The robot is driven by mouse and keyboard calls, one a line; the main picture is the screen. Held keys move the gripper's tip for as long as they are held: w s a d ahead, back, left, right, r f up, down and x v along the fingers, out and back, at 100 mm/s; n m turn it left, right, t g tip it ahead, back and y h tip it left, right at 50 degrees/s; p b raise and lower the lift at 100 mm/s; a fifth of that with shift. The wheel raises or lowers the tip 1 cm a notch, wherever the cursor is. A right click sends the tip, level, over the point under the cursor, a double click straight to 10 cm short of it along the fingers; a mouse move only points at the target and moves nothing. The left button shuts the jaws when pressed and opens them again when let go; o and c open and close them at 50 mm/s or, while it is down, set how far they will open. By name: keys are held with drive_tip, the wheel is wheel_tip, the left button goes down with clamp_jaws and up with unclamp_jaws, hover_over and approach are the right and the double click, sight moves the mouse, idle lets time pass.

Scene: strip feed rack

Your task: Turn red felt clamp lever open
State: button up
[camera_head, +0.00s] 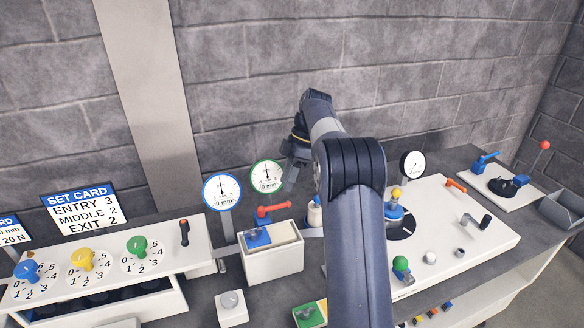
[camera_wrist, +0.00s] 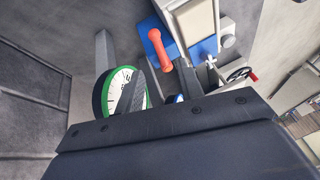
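The red felt clamp lever (camera_head: 272,209) sits on a white box (camera_head: 275,262) with a cream felt pad (camera_head: 284,233) and a blue block (camera_head: 257,238) on top. In the wrist view the red lever (camera_wrist: 159,48) shows above the fingers, beside the cream pad (camera_wrist: 195,22). My gripper (camera_head: 291,176) is above and behind the box, to the right of the green-rimmed gauge. In the wrist view my gripper (camera_wrist: 160,88) shows two dark fingers apart with nothing held between them. It does not touch the lever.
The green-rimmed gauge (camera_head: 266,177) and blue-rimmed gauge (camera_head: 222,190) stand close behind the box. A white panel (camera_head: 470,240) with a second red lever (camera_head: 456,185) lies to the right; a dial panel (camera_head: 110,262) lies left.

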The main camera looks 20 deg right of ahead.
drive_tip(key=shift+v, duration=1.85)
